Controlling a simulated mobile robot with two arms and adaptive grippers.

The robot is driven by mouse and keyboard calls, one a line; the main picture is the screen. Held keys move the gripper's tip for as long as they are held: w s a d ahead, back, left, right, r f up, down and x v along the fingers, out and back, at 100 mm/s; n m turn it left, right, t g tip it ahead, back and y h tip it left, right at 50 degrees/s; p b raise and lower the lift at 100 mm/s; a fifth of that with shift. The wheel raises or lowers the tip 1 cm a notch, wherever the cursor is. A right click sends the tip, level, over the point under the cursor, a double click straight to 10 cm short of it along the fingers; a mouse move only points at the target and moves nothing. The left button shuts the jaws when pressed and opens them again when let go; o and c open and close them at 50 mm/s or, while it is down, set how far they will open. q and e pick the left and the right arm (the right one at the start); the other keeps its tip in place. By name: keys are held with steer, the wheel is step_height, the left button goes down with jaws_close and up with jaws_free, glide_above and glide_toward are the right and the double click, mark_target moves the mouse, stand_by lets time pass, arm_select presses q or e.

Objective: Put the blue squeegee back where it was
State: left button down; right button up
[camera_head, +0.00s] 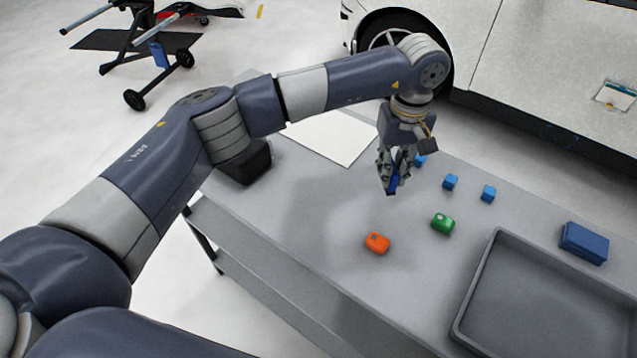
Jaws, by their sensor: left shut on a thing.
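My left gripper (392,186) points down above the grey table (300,215), near the table's far side. It is shut on a small blue thing, which appears to be the blue squeegee (394,183). The fingers hide most of it, and I cannot tell whether it touches the table top. My right gripper is not in view.
Small blue blocks (451,181) (488,193) (420,160), a green piece (443,223) and an orange piece (377,243) lie nearby. A grey tray (470,300), blue box (584,243), white sheet (325,137) and black object (247,163) are on the table. A white car (540,60) stands behind.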

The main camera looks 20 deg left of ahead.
arm_select(q)
steer(key=s+a+p, duration=0.2)
steer(key=a, duration=0.2)
steer(key=s+a+p, duration=0.1)
steer(key=a+p, duration=0.1)
steer(key=a, duration=0.3)
steer(key=s+a+p, duration=0.2)
steer(key=a, duration=0.2)
steer(key=shift+s+a+f, duration=0.3)
steer(key=shift+a, duration=0.1)
steer(key=shift+s+a, duration=0.15)
steer(key=shift+a, duration=0.1)
steer(key=f+p, duration=0.2)
steer(key=f, duration=0.1)
steer(key=shift+s+a+f+p, duration=0.1)
steer(key=shift+a+f+p, duration=0.1)
steer(key=shift+a+p, duration=0.15)
steer(key=shift+f, duration=0.3)
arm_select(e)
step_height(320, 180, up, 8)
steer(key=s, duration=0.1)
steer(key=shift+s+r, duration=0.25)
arm_select(q)
steer(key=c, duration=1.5)
jaws_free()
steer(key=shift+c, duration=0.2)
